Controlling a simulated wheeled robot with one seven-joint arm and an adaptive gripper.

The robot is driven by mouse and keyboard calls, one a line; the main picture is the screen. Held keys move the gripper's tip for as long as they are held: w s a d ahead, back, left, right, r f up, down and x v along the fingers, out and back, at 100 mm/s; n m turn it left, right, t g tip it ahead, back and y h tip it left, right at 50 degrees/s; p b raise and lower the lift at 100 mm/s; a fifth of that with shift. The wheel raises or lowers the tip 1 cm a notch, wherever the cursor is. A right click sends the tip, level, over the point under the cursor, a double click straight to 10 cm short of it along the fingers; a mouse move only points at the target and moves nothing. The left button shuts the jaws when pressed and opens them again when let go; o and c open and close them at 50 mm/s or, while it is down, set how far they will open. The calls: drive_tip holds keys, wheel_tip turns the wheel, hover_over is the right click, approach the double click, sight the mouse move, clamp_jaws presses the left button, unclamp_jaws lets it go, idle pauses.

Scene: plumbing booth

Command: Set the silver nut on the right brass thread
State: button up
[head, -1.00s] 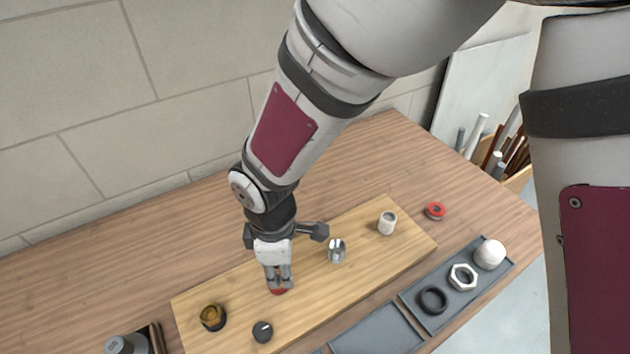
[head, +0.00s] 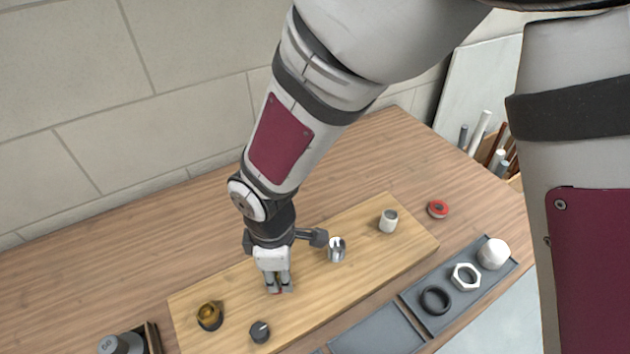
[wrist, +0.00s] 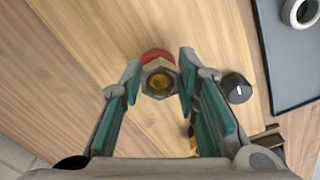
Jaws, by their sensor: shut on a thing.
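The silver nut (wrist: 147,83) is a six-sided grey ring between my fingertips in the wrist view. My gripper (head: 279,287) is shut on it, low over the wooden board, with its fingers pointing down. The right brass thread (wrist: 160,83) shows gold through the nut's hole, with a red collar (wrist: 155,56) behind it. The nut looks roughly lined up with the thread; I cannot tell whether it is resting on it or held just above. In the head view my fingers hide most of both. The other brass thread (head: 209,312), in a dark collar, stands left.
The wooden board (head: 310,305) also carries a black knob (head: 260,332), a chrome fitting (head: 337,250) and a white fitting (head: 388,220). A grey tray at right holds a pale hex nut (head: 466,276), a black ring (head: 435,299) and a white cap (head: 493,254).

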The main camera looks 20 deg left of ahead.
drive_tip(key=shift+m+p, duration=0.9)
drive_tip(key=shift+m, duration=1.2)
drive_tip(key=shift+w+f+m+p, duration=0.15)
drive_tip(key=shift+m+p, duration=0.15)
drive_tip(key=shift+m, duration=0.4)
drive_tip(key=o, duration=1.2)
drive_tip(key=shift+o, duration=0.3)
drive_tip(key=shift+o, duration=0.2)
drive_tip(key=o, duration=0.7)
drive_tip(key=shift+o, duration=0.2)
